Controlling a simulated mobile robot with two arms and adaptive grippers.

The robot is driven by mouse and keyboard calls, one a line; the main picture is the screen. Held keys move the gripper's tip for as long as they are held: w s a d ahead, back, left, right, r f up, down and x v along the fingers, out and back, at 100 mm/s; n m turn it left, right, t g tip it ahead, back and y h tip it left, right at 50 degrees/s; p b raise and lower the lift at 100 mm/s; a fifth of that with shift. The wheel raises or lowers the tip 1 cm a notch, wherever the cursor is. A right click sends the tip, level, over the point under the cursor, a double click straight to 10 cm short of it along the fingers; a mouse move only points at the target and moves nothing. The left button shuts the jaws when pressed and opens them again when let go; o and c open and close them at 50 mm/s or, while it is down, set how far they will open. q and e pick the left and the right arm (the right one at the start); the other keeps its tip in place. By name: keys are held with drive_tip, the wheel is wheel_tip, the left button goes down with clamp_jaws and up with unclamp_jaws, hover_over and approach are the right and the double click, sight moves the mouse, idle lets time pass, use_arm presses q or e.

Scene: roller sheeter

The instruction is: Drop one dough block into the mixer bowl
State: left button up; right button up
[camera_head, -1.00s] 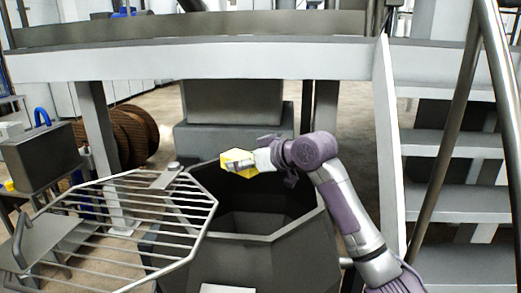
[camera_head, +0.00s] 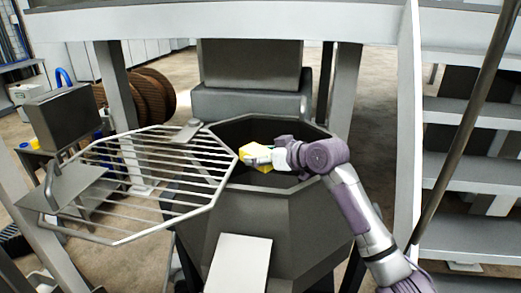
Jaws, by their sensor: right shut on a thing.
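The yellow dough block (camera_head: 262,153) is held in my right gripper (camera_head: 258,157), which is shut on it. My right arm reaches in from the lower right across the bowl's right rim. My left gripper is not in view.
A metal grate lid (camera_head: 150,180) is swung open at the bowl's left. A staircase (camera_head: 470,185) stands at the right, under a platform beam (camera_head: 220,22). A grey box (camera_head: 65,117) and brown reels (camera_head: 150,95) are at the left.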

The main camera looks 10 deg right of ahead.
drive_tip(key=shift+w+d+f, duration=0.15)
drive_tip(key=shift+f, duration=0.1)
drive_tip(key=o, duration=1.4)
drive_tip(key=shift+o, duration=0.2)
wheel_tip(320, 180, up, 10)
